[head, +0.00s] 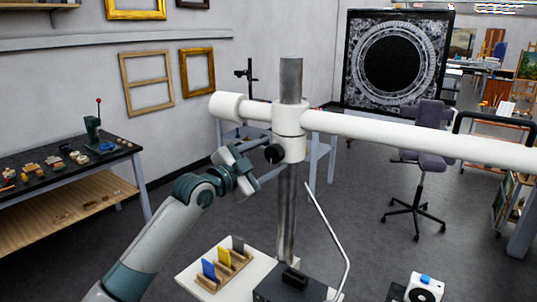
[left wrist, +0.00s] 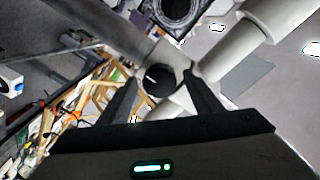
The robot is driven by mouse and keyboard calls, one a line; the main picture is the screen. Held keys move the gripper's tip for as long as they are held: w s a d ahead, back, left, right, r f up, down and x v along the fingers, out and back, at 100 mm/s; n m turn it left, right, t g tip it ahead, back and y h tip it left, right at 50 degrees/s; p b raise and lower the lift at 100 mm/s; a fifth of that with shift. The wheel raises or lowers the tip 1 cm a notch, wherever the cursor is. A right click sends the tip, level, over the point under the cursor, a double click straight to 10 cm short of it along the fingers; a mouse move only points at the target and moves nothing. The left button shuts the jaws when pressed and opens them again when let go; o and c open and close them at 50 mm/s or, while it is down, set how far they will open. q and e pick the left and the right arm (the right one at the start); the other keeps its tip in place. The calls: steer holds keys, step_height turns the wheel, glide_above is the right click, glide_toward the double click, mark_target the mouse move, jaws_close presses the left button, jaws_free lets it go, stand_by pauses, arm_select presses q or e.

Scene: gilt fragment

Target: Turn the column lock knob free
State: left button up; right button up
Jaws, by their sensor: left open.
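The black column lock knob (head: 274,154) sticks out of the white collar (head: 289,132) on the upright metal column (head: 287,215). My left gripper (head: 262,163) is just left of the knob, pointing at it, with its fingers open. In the left wrist view the round knob (left wrist: 158,78), with a short white line on its face, appears between the two dark fingers (left wrist: 160,84). I see no clear contact, and cannot tell whether the fingertips reach around it. My right gripper is not in view.
A long white boom (head: 420,138) runs through the collar to the right. A black base (head: 290,285) with a bent thin rod stands below, beside a white board (head: 190,280) with coloured cards in a wooden rack. A dark workbench (head: 60,170) is at left, an office chair (head: 425,165) at right.

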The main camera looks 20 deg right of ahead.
arm_select(q)
steer(key=shift+c, duration=0.4)
steer(key=c, duration=1)
